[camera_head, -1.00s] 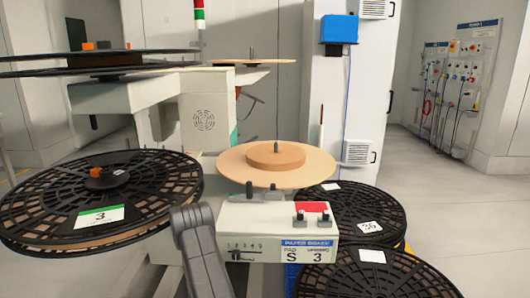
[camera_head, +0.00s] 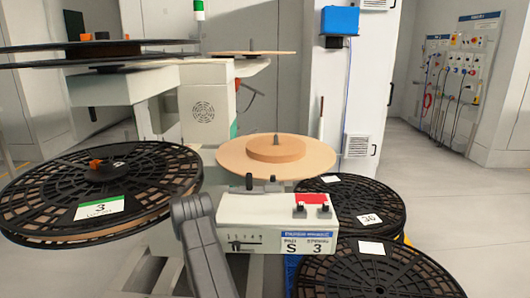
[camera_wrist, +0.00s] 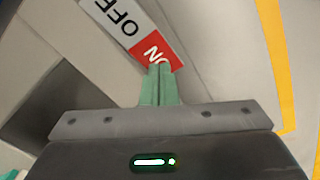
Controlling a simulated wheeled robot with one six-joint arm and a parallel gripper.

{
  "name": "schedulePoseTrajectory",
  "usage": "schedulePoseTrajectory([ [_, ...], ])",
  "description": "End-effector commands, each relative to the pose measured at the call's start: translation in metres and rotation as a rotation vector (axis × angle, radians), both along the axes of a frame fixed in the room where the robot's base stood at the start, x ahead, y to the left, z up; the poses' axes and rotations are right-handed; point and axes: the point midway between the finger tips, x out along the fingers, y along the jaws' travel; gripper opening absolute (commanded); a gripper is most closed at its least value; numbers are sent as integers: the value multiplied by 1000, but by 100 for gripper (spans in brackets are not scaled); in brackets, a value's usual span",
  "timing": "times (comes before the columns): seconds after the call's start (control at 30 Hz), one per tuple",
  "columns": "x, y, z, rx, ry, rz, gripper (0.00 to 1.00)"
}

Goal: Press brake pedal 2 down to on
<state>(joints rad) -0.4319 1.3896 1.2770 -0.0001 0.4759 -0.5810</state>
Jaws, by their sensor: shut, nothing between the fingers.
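In the wrist view my gripper (camera_wrist: 160,70) has its two green fingers together, with nothing seen between them. The fingertips overlap the red ON end of an OFF/ON label (camera_wrist: 128,28), hiding part of the word. The white OFF part runs up and left from there. The label lies on a pale surface (camera_wrist: 75,45) at a slant. I cannot make out brake pedal 2 as a separate shape, nor whether the fingertips touch anything. In the head view my gripper is hidden; only my grey arm shows, passing down left of the control box.
In the head view the pale control box (camera_head: 262,217) stands close to my arm. A large black reel marked 3 (camera_head: 150,180) is at left; more black reels (camera_head: 345,210) lie at lower right. A yellow floor line (camera_wrist: 280,60) crosses the wrist view's right side.

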Motion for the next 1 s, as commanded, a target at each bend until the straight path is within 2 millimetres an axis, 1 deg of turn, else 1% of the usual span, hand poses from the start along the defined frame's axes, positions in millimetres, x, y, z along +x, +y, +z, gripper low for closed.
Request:
schedulePoseTrajectory([
  [0.03,0,0,7,0,0,0,0],
  [0.6,0,0,53,1,-2,0,0],
  [0.73,0,0,58,1,-1,0,0],
  [1.0,0,0,58,1,-1,0,0],
])
